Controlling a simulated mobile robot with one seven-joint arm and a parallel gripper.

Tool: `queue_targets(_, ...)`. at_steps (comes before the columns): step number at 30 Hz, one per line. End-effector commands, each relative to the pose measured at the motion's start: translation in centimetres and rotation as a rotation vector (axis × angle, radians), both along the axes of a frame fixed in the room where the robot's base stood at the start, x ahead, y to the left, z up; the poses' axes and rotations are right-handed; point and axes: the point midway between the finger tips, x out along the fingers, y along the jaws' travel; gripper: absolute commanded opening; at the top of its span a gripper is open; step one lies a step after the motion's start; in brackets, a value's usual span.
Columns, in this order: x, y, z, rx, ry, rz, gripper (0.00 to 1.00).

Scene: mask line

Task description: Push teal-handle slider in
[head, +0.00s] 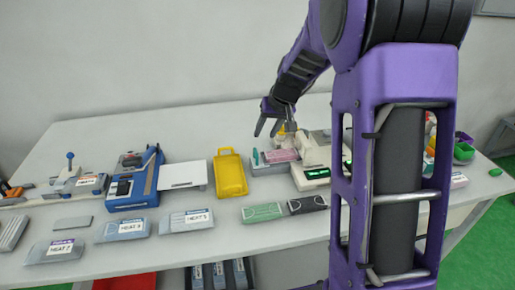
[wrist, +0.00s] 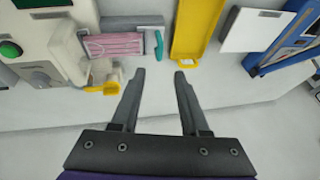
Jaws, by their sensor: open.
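The teal handle (head: 256,157) stands at the left end of a grey slider unit that carries a pink sheet (head: 284,155), beside the white machine. In the wrist view the teal handle (wrist: 159,45) is at the right end of the pink sheet (wrist: 116,45). My gripper (head: 266,128) is above the back of this unit with its fingers pointing down. In the wrist view my gripper (wrist: 160,75) is open with nothing between its fingers. The fingertips appear just below the teal handle in that picture and look apart from it.
A yellow tray (head: 230,174) lies left of the slider unit. The white machine (head: 318,172) with a green display stands on its right. A yellow part (wrist: 96,88) juts out near my left finger. A blue device (head: 134,182) and labelled packs lie further left. Bare table shows behind.

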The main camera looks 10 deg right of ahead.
Motion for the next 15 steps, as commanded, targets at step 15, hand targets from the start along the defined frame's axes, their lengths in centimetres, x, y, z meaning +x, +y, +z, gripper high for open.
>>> queue_targets(15,3.5,1.7,-8.3,0.000,0.000,0.000,0.45)
